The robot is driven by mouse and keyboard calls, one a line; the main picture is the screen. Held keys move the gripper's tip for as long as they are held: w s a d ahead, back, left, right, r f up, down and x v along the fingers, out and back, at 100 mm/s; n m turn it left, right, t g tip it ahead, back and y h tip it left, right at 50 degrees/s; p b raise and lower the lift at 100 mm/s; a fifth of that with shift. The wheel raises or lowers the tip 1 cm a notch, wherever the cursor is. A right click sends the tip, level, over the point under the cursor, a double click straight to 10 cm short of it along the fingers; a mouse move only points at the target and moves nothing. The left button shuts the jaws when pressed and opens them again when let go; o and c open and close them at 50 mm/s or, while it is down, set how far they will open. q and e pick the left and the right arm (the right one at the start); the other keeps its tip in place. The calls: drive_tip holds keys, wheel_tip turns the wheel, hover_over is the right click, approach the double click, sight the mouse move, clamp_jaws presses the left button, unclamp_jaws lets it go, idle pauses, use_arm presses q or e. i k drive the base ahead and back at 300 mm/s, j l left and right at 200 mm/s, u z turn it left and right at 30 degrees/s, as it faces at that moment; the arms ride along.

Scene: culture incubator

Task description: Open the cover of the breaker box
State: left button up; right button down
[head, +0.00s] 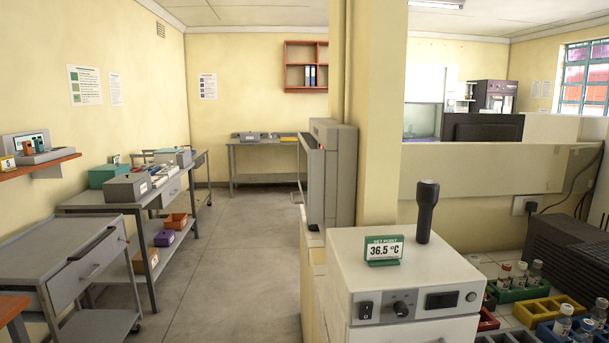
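A grey wall-mounted box (341,175) is fixed to the left side of the yellow pillar; it looks like the breaker box, though no label can be read. I see it nearly from the side. Neither of my grippers is in view.
A white incubator (410,272) with a set-point sign (384,250) and a black torch (426,212) stands in the near foreground. A grey trolley (62,260) and side tables line the left. The floor aisle (240,250) between is clear.

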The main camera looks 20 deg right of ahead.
sight(311, 162)
drive_tip(key=i+j+z, duration=0.1)
drive_tip(key=j+z, duration=0.4)
drive_tip(key=j, duration=0.15)
drive_tip(key=j+z, duration=0.5)
drive_tip(key=i+j, duration=0.6)
drive_tip(key=i, duration=0.25)
drive_tip(key=z, duration=0.05)
